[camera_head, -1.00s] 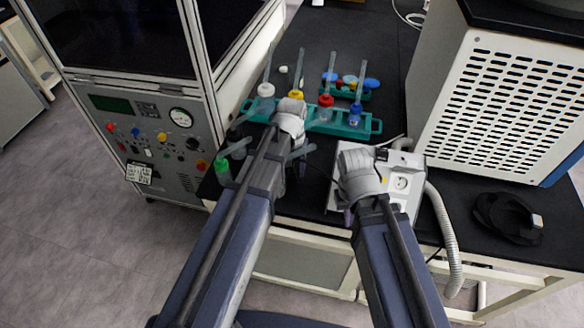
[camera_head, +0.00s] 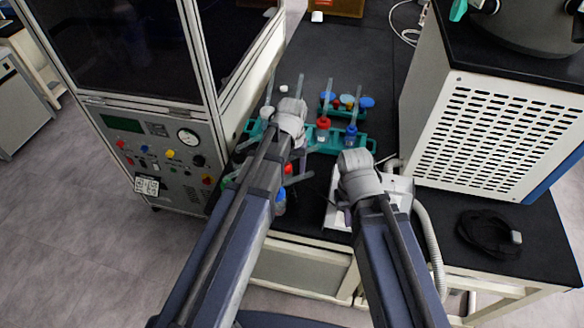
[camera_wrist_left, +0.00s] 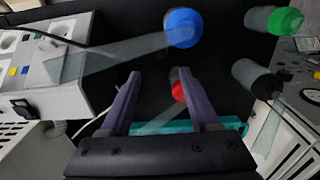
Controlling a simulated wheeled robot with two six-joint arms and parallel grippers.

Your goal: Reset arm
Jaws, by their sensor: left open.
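My left gripper (camera_head: 294,165) is over the bench, in front of the teal rack, partly hidden by its own arm. In the left wrist view its purple fingers (camera_wrist_left: 162,100) are apart, and a red-capped item (camera_wrist_left: 178,88) shows between and beyond them. I cannot tell whether they touch it. A blue-capped tube (camera_wrist_left: 183,28), a green cap (camera_wrist_left: 285,20) and a black-capped tube (camera_wrist_left: 265,85) lie around it. My right arm reaches over the white socket box (camera_head: 400,187); a small part of the right gripper (camera_head: 346,212) shows, its jaws hidden.
The teal rack (camera_head: 357,142) holds several colour-capped vessels with clear tubes. A panelled cabinet (camera_head: 160,145) stands left, a vented white machine (camera_head: 500,130) right. A black cable coil (camera_head: 488,235) and a grey hose (camera_head: 430,245) are at the bench front.

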